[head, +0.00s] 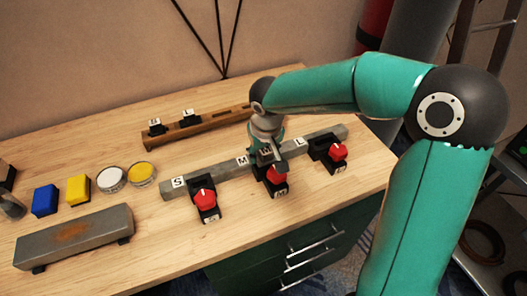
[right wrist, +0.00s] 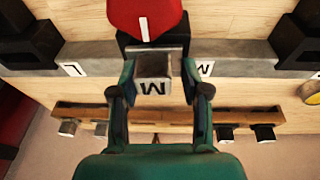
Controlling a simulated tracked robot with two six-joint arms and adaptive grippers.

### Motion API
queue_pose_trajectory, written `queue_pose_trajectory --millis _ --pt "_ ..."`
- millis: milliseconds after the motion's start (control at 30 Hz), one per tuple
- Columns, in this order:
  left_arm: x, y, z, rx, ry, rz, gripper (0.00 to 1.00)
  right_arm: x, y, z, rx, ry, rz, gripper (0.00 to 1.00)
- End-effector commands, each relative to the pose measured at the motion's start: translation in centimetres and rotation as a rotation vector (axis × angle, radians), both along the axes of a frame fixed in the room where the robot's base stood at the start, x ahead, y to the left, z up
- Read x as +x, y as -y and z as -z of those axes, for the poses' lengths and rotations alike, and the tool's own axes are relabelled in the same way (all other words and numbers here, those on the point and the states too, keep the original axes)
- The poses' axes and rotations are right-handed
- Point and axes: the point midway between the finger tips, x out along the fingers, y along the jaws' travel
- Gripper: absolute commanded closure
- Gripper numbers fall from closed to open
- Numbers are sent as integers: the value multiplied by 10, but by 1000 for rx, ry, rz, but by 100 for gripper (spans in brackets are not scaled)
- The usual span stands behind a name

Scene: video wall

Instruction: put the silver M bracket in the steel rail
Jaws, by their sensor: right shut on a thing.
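The grey steel rail (head: 215,176) lies across the bench, with white S, M and L labels and a red-knobbed black clamp at each. My right gripper (head: 268,153) is over its middle, beside the M label (head: 242,161). In the right wrist view the gripper (right wrist: 155,92) is shut on the silver M bracket (right wrist: 153,67), whose face shows a dark M. The bracket overlaps the rail (right wrist: 235,58) in front of the middle clamp's red knob (right wrist: 145,18). I cannot tell whether it touches or sits in the rail. My left gripper is not in view.
A wooden rail (head: 210,127) behind holds small labelled brackets (head: 187,117). At the left are a blue block (head: 45,200), a yellow block (head: 78,189), two round tins (head: 112,178) and a rusty grey bar (head: 75,238). Bare bench lies between the rails.

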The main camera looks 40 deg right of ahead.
Motion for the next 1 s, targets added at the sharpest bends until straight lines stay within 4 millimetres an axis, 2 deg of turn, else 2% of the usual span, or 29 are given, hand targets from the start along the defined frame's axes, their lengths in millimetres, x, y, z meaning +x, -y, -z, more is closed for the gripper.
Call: queue_pose_trajectory --millis 233,267,400,633,800,1000 --pt "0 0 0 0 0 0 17 0 0 -1 0 2 0 99" --pt "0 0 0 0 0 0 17 0 0 -1 0 2 0 49" --pt "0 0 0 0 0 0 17 0 0 -1 0 1 0 26" --pt "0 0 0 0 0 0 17 0 0 0 0 1 0 24" --pt "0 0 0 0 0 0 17 0 0 0 0 -1 0 0" --pt "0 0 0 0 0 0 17 0 0 0 0 0 0 0"
